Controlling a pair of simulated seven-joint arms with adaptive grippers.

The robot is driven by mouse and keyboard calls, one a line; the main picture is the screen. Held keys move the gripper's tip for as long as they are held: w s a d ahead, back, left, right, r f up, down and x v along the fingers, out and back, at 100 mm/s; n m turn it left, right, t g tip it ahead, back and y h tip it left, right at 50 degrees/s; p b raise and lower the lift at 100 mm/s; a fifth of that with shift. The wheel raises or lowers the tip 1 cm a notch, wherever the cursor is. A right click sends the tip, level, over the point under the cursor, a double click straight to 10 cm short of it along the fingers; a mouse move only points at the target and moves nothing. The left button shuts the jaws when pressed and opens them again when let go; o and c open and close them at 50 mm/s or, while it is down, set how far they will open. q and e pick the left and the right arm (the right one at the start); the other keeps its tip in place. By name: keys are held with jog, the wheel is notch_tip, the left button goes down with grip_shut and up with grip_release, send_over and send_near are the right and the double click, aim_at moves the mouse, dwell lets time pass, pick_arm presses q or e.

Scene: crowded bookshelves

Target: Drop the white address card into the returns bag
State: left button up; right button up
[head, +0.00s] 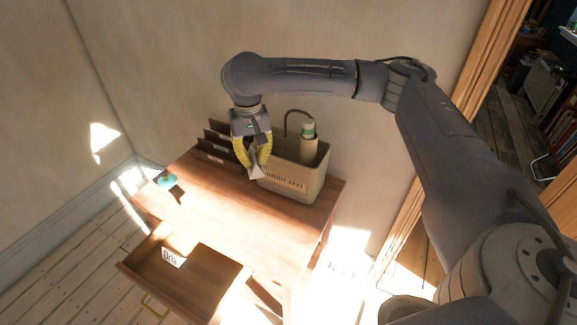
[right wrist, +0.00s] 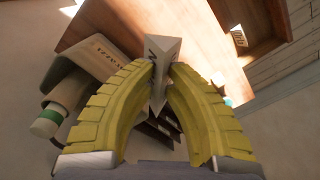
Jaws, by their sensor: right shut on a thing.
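My right gripper (head: 251,160) is shut on a white card (head: 256,172), which looks folded or wedge-shaped. In the right wrist view the card (right wrist: 160,62) stands between the yellow fingertips (right wrist: 162,75). A tan, box-like bag (head: 290,183) with lettering and a dark looped handle stands on the desk; it seems to be the returns bag. The gripper and card are at its left side in the head view, the card overlapping its front left edge. I cannot tell whether they touch. The bag also shows in the right wrist view (right wrist: 100,58). My left gripper is not in view.
A bottle-like roll with a green band (head: 308,137) stands in the bag. Dark file slots (head: 214,152) are behind the gripper. A teal object (head: 166,181) sits at the desk's left. The desk's middle is clear.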

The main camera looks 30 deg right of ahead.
aim_at(295, 111)
jog(key=w+d+r+m, duration=0.3)
jog(key=w+d+r, duration=0.2)
jog(key=w+d, duration=0.5)
jog(key=shift+w+d+r+m, duration=0.15)
jog(key=shift+d+r+m, duration=0.15)
jog(key=shift+r+m, duration=0.1)
jog(key=shift+m, duration=0.6)
jog(key=d, duration=0.1)
jog(key=w+d+r, duration=0.1)
jog(key=d, duration=0.1)
jog(key=w+d, duration=0.1)
jog(key=shift+d+r, duration=0.15)
jog(key=shift+d, duration=0.2)
jog(key=d+m, duration=0.1)
jog(key=d, duration=0.5)
jog(key=shift+w+d+f, duration=0.1)
jog(key=shift+f, duration=1.35)
jog(key=shift+w+d+f, duration=0.1)
jog(key=shift+f, duration=1.3)
jog(key=o, duration=0.8)
jog(key=shift+a, duration=0.1)
